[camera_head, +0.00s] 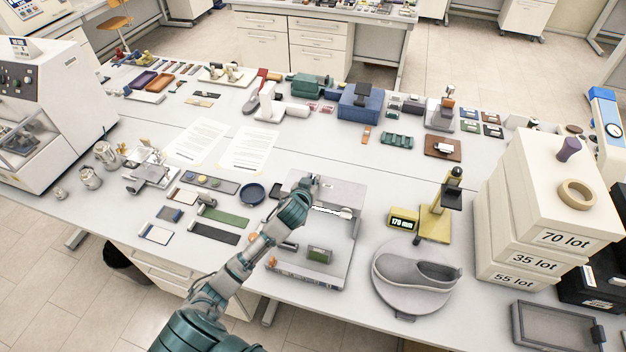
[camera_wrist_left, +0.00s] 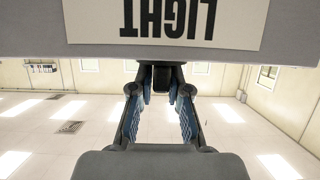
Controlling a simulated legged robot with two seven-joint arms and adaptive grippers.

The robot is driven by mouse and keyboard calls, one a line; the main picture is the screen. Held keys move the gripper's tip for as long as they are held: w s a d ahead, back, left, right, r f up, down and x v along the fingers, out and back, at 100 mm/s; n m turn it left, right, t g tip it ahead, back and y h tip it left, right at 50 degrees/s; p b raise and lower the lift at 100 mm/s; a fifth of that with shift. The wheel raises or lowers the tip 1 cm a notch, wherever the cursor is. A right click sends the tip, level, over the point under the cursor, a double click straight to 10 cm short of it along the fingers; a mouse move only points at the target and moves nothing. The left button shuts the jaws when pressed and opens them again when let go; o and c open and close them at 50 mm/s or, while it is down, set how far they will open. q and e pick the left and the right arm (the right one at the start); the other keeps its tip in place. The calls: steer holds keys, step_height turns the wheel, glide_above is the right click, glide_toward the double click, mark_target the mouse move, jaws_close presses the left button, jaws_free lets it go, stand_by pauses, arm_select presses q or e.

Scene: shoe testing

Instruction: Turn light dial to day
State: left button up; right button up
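My left gripper (camera_head: 312,181) is at the top of the grey light box (camera_head: 342,196), at the back of the grey test stand. In the left wrist view the gripper's two fingers (camera_wrist_left: 161,88) stand apart with a small dark piece (camera_wrist_left: 161,76) between their tips, at the edge of the panel. It may be the light dial; its marks and setting do not show. I cannot tell whether the fingers press on it. The panel carries the word LIGHT (camera_wrist_left: 168,16), upside down in this view. My right gripper is not in view.
A green block (camera_head: 319,255) sits on the stand base. To the right are a grey shoe on a round plate (camera_head: 412,298), a yellow gauge (camera_head: 437,217) and stacked lot boxes (camera_head: 541,208). A dark blue dish (camera_head: 252,194) and sample strips lie to the left.

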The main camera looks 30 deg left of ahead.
arm_select(q)
steer(key=shift+o, duration=1.2)
steer(key=shift+s+f, duration=0.15)
steer(key=shift+f, duration=0.15)
steer(key=shift+r, duration=0.1)
steer(key=shift+r, duration=0.1)
steer(key=v, duration=1.2)
